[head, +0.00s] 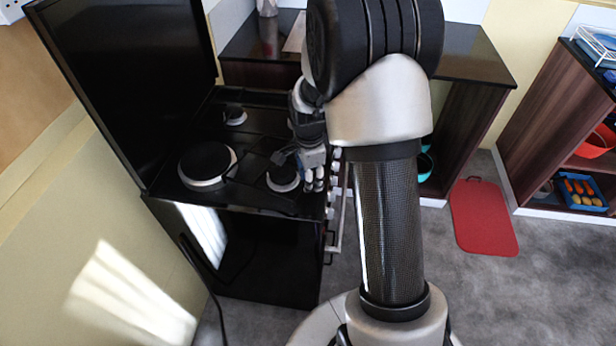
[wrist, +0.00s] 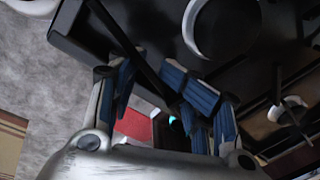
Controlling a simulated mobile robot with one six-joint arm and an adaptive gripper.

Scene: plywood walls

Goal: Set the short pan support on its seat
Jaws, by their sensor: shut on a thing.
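My gripper (head: 295,155) is over the front right part of the black hob (head: 255,140), close to the small front burner (head: 283,180). In the wrist view its blue-padded fingers (wrist: 165,95) are closed around a dark bar. This bar, which looks like the short pan support (wrist: 140,65), runs from the upper left down between the fingers. It is black on black, so its full outline and whether it touches the hob cannot be told. A burner with a pale ring (wrist: 215,30) shows beyond the fingers. The seat itself is not distinct.
A large burner (head: 207,165) and a small rear burner (head: 235,117) lie to the left. The raised black lid (head: 125,75) stands at the hob's left. Control knobs (head: 333,183) and the oven handle (head: 340,220) line the right side.

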